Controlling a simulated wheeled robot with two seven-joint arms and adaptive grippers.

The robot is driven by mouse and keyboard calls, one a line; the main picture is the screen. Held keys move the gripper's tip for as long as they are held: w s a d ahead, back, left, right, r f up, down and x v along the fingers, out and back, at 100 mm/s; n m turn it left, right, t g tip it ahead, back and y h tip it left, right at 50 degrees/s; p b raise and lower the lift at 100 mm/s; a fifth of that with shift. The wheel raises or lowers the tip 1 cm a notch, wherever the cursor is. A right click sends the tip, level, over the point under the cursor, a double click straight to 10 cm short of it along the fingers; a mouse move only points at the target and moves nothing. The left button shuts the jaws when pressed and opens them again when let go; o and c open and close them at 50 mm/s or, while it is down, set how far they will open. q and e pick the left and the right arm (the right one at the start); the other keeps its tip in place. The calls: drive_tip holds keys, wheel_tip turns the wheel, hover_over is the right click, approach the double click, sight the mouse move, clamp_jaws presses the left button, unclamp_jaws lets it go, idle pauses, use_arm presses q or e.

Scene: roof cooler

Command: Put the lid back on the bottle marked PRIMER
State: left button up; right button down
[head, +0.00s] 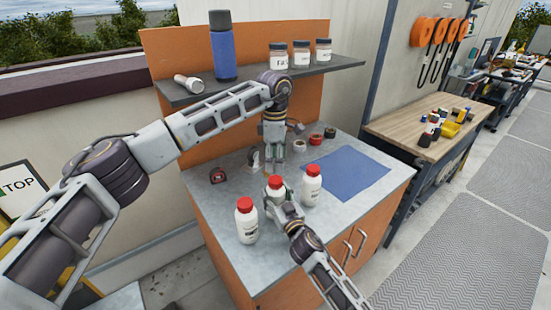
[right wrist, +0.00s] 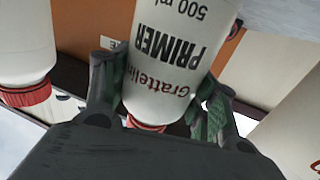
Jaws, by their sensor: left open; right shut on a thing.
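The bottle marked PRIMER (right wrist: 165,50) is white with black print and shows upside down in the right wrist view. My right gripper (head: 281,203) is shut around its side. In the head view this is the middle white bottle (head: 274,194), upright at the counter, with red (head: 275,182) at its top. In the right wrist view that red part is mostly hidden behind my gripper, so I cannot tell how a lid sits. My left gripper (head: 273,155) is open, pointing down behind the bottles, apart from them. I cannot make out anything between its fingers.
Two similar red-topped white bottles stand left (head: 247,224) and right (head: 311,188) of it. A blue mat (head: 345,173) lies on the grey counter (head: 215,215). A tape measure (head: 218,175) and tape rolls (head: 315,140) lie near the back. A shelf (head: 345,64) holds jars and a blue flask (head: 222,50).

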sight(276, 179)
use_arm(q)
drive_tip(key=n, duration=2)
drive_tip(key=shift+w+a, duration=0.1)
drive_tip(key=n, duration=0.6)
drive_tip(key=shift+n, duration=0.4)
drive_tip(key=shift+f, duration=0.1)
idle(0.4)
drive_tip(key=shift+f, duration=3.85)
drive_tip(key=shift+c, duration=0.3)
